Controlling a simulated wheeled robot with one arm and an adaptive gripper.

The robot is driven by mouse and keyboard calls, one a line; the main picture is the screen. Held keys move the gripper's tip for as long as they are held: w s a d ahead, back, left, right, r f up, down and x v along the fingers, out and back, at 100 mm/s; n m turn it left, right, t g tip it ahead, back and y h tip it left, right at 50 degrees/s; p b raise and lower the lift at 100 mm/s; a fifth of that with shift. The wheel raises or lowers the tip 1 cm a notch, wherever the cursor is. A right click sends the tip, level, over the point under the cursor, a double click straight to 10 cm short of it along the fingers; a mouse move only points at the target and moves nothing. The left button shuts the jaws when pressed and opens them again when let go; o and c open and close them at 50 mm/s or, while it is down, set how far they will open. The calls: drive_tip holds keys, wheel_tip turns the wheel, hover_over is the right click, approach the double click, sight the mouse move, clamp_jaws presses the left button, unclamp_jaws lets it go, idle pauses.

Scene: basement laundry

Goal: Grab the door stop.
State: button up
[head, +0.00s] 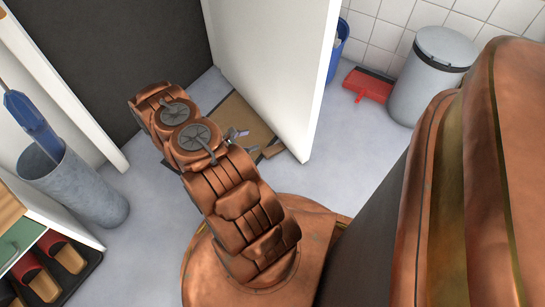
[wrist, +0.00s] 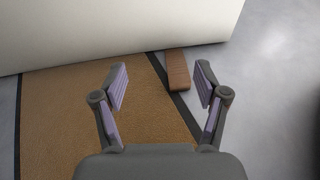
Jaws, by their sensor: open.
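The door stop, a small reddish-brown wedge (wrist: 178,70), lies on the floor by the mat's dark border, close to the bottom of the white door. It also shows in the head view (head: 272,150), partly beside my gripper. My gripper (wrist: 162,82) is open and empty. In the wrist view the door stop appears beyond the fingertips, between them but nearer the right finger. No contact is visible. In the head view my gripper (head: 240,140) is small and partly hidden by my arm.
The white door (head: 275,60) stands open just beyond the door stop. A brown mat (wrist: 80,120) lies under the door's edge. A grey bin (head: 425,80), red dustpan (head: 368,85) and blue bin (head: 338,50) stand right of the door.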

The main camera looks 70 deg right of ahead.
drive_tip(key=n+b, duration=0.1)
drive_tip(key=b, duration=0.1)
approach(267, 151)
drive_tip(key=x, duration=0.4)
drive_tip(key=shift+w+f, duration=0.1)
drive_tip(key=shift+d+f+t, duration=0.2)
drive_tip(key=shift+f+t, duration=0.05)
drive_tip(key=shift+t, duration=0.05)
drive_tip(key=shift+b+x, duration=0.65)
drive_tip(key=shift+x, duration=0.5)
drive_tip(key=b+x, duration=0.1)
drive_tip(key=x, duration=0.1)
drive_tip(key=b+x, duration=0.2)
drive_tip(key=shift+s+r, duration=0.1)
drive_tip(key=shift+s, duration=0.45)
drive_tip(key=shift+s+d, duration=0.15)
drive_tip(key=shift+d, duration=0.2)
drive_tip(key=shift+c, duration=0.4)
drive_tip(key=c, duration=1.2)
